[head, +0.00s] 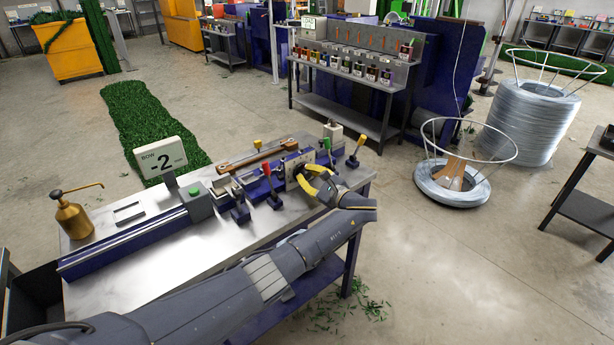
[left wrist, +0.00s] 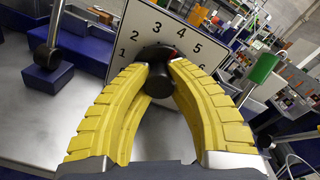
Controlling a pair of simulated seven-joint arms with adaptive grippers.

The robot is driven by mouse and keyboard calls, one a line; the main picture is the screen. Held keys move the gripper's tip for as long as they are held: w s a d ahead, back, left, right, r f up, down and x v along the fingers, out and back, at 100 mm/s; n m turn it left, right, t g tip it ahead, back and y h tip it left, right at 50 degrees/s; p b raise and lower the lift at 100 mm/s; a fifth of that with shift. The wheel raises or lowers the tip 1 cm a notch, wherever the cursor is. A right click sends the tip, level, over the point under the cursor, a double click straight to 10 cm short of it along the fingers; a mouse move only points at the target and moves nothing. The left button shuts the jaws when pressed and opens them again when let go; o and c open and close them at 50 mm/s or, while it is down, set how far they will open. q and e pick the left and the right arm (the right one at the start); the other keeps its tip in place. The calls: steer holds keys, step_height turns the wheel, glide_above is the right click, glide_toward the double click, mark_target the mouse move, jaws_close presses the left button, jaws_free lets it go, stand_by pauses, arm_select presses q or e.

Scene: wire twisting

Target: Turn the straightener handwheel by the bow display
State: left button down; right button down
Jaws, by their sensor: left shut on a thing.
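The bow display (head: 160,158) stands at the back left of the steel bench and reads "BOW -2", with small print under it that I cannot read. The straightener handwheel is a black knob (left wrist: 158,72) on a white dial plate (left wrist: 178,30) numbered from 1 up to about 6. My left gripper (head: 313,180) has yellow fingers and reaches the dial plate from the front right. In the left wrist view its fingertips (left wrist: 160,68) are shut on the knob from both sides. My right gripper is not in view.
Toggle clamps with red (head: 267,170), green and yellow handles stand close around the dial. Wire coils (head: 452,186) stand on the floor at the right.

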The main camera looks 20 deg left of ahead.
arm_select(q)
steer(key=shift+r, duration=0.3)
steer(key=c, duration=1.6)
jaws_free()
steer(key=o, duration=0.5)
steer(key=shift+f, duration=0.15)
steer(key=shift+o, duration=0.2)
steer(key=v, duration=1.2)
